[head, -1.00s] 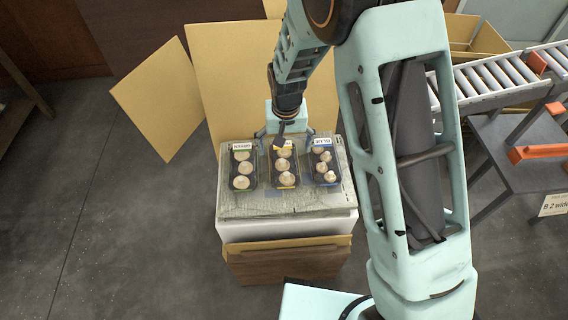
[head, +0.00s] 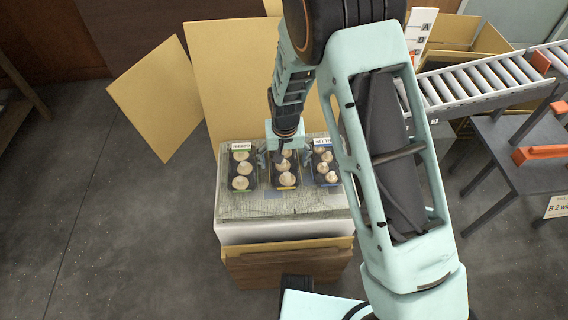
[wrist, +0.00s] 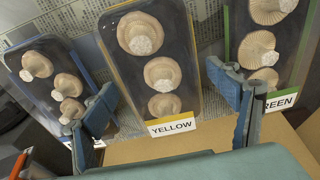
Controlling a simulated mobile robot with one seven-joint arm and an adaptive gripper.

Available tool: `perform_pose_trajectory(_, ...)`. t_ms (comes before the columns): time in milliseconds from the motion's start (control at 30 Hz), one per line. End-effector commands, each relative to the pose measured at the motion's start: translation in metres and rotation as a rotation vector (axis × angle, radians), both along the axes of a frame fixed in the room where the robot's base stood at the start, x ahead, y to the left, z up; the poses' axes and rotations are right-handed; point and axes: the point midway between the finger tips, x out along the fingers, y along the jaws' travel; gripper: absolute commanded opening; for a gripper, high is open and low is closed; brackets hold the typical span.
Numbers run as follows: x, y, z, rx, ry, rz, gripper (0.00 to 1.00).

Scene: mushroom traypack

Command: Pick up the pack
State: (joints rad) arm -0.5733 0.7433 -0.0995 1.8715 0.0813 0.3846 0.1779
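Three dark packs of pale mushrooms lie side by side on a paper-covered stack. In the head view the green-labelled pack (head: 242,182) is left, the yellow-labelled pack (head: 285,185) is in the middle and the blue-labelled pack (head: 327,182) is right. My gripper (head: 286,158) is over the middle pack, pointing down and hiding its label. In the wrist view my gripper (wrist: 160,82) is open and empty, with one finger on each side of the yellow pack (wrist: 150,22). The left finger overlaps the edge of the blue pack (wrist: 42,98); the right finger is beside the green pack (wrist: 291,74). Contact cannot be told.
The stack's papered top (head: 240,208) has bare room in front of the packs. Cardboard sheets (head: 160,98) stand behind it. A roller conveyor (head: 480,85) and a dark table with orange parts (head: 540,154) are at the right. Grey floor is open at the left.

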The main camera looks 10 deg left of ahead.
Motion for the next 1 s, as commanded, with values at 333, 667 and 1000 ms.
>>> perform_pose_trajectory(333, 0.000, 0.000, 0.000, 0.000, 0.000, 0.000, 0.40)
perform_pose_trajectory(667, 0.000, 0.000, 0.005, 0.000, -0.001, 0.000, 0.40)
perform_pose_trajectory(1000, -0.009, -0.007, 0.048, 0.000, -0.001, -0.001, 0.40)
